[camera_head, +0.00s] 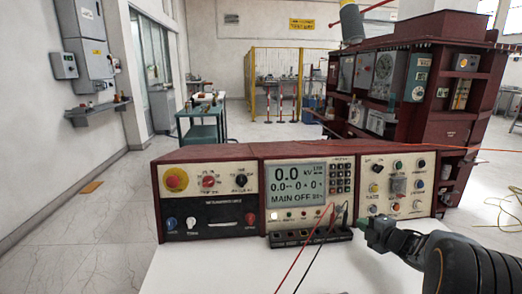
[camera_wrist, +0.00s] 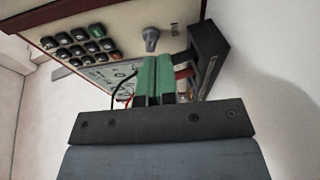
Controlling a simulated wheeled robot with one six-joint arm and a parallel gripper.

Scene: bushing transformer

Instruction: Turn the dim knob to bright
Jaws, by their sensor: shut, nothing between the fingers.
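A grey pointer knob (camera_wrist: 151,38) shows on the cream panel in the wrist view, between the keypad and a black block. A small label (camera_wrist: 175,29) beside it is too small to read, so I cannot confirm it is the dim knob. I cannot pick this knob out clearly in the head view. My gripper (camera_head: 370,230) has green fingers and is at the lower edge of the console, right of the middle panel. In the wrist view the fingers (camera_wrist: 155,78) are together and empty, appearing just below the knob and apart from it.
The maroon console (camera_head: 210,152) stands on a white table (camera_head: 200,270). A black terminal block (camera_head: 310,238) with red and black leads is left of my gripper. The right panel (camera_head: 397,185) carries several buttons and knobs. A keypad (camera_wrist: 80,42) is left of the grey knob.

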